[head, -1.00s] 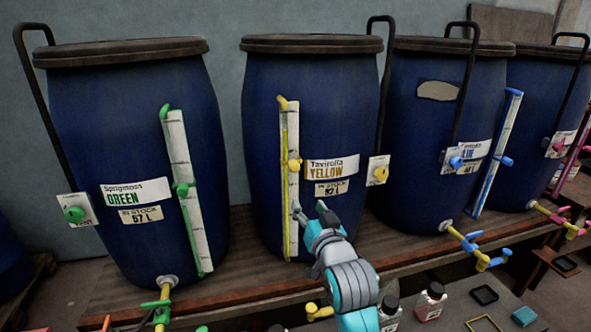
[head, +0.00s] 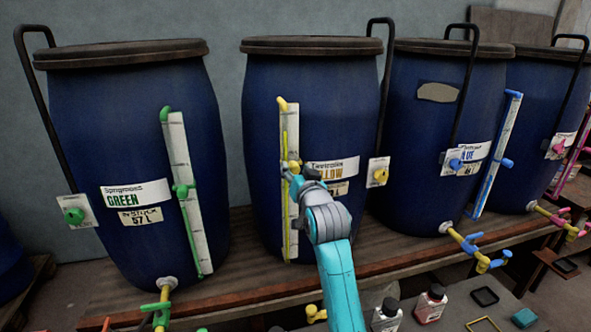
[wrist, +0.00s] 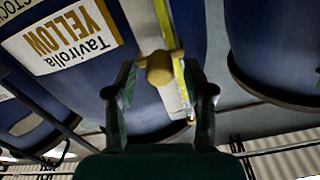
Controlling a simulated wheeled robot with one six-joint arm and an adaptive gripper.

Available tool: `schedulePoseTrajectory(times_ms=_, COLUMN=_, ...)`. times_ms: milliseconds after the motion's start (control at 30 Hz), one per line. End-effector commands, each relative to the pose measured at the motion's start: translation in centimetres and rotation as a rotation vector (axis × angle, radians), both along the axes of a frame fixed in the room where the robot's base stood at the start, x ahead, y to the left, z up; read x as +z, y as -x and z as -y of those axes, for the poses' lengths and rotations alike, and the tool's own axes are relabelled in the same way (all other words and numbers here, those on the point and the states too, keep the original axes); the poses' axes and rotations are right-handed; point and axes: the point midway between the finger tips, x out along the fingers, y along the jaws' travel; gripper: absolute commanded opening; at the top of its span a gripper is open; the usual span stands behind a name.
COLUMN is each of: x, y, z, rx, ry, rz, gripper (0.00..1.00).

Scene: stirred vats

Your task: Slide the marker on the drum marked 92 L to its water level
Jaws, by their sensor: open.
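The yellow-labelled drum (head: 330,100) is blue with a dark lid, and its stock label is partly hidden by my arm. Its white gauge strip (head: 293,120) holds a yellow column whose top shows near the upper part of the strip. The yellow marker (head: 293,164) sits on the strip, below that top. My gripper (head: 292,174) is at the marker. In the wrist view, which is upside down, the marker (wrist: 160,68) lies between the open fingers of my gripper (wrist: 160,84). I cannot tell whether they touch it.
A green-labelled drum (head: 130,120) stands left and a blue-labelled drum (head: 425,130) right, each with its own gauge. A yellow knob (head: 379,176) is on the right side of the yellow drum. Bottles (head: 430,303) stand on the low front surface.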

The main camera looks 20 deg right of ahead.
Motion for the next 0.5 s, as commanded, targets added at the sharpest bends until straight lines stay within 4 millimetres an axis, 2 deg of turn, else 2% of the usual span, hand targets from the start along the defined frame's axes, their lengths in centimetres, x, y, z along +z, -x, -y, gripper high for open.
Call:
schedulePoseTrajectory(times_ms=133, x=-0.03, y=-0.85, z=-0.01, rx=0.000, ry=0.000, rz=-0.001, gripper=0.53)
schedulePoseTrajectory(times_ms=433, x=-0.02, y=-1.00, z=0.00, rx=0.000, ry=0.000, rz=0.000, gripper=0.53)
schedulePoseTrajectory(times_ms=500, x=-0.03, y=-1.00, z=0.00, rx=0.000, ry=0.000, rz=0.000, gripper=0.36)
